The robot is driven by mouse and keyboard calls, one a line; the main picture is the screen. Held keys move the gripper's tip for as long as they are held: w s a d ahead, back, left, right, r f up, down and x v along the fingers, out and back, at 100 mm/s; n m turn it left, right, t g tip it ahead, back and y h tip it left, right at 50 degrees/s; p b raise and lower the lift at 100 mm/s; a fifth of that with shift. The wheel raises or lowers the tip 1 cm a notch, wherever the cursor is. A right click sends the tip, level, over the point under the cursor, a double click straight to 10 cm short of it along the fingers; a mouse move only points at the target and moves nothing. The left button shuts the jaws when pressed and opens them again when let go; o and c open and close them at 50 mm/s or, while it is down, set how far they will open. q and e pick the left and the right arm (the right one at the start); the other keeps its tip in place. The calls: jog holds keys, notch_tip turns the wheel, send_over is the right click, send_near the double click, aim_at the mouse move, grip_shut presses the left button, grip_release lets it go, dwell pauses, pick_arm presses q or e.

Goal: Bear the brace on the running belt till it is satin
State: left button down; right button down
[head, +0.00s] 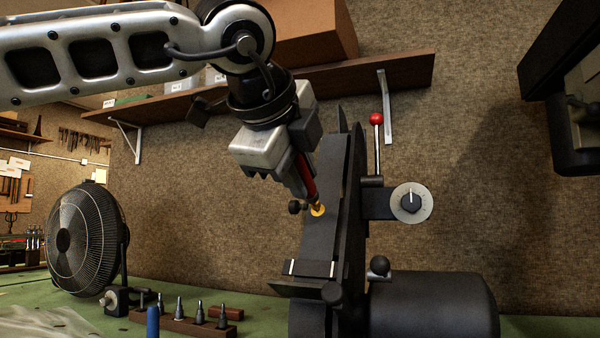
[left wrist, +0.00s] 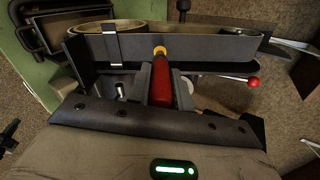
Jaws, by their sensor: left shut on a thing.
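My left gripper (head: 307,176) is shut on a red-handled piece (head: 304,177) and points down and right at the belt machine. A small yellow brass end, seemingly the brace (head: 318,210), sticks out past the fingertips. In the left wrist view the red handle (left wrist: 161,86) lies between the fingers and the brass end (left wrist: 160,51) meets the belt's dark face in the picture. The dark belt (head: 325,237) runs steeply upright on its machine. I cannot tell whether brass and belt touch, whether the belt runs, or how the brass surface looks.
The machine has a red-knobbed lever (head: 377,119), a dial (head: 411,202) and a dark motor housing (head: 432,303). A fan (head: 87,240) and a wooden rack (head: 190,325) of several metal tips stand on the green bench left. A wall shelf (head: 400,69) hangs behind my arm.

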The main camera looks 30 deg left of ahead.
pick_arm(q)
jog(key=shift+x, duration=0.95)
dwell(0.7)
jog(key=shift+b, duration=0.55)
dwell(0.8)
jog(key=p+v, duration=0.1)
jog(key=v, duration=0.6)
jog(key=shift+f, duration=0.15)
dwell(0.6)
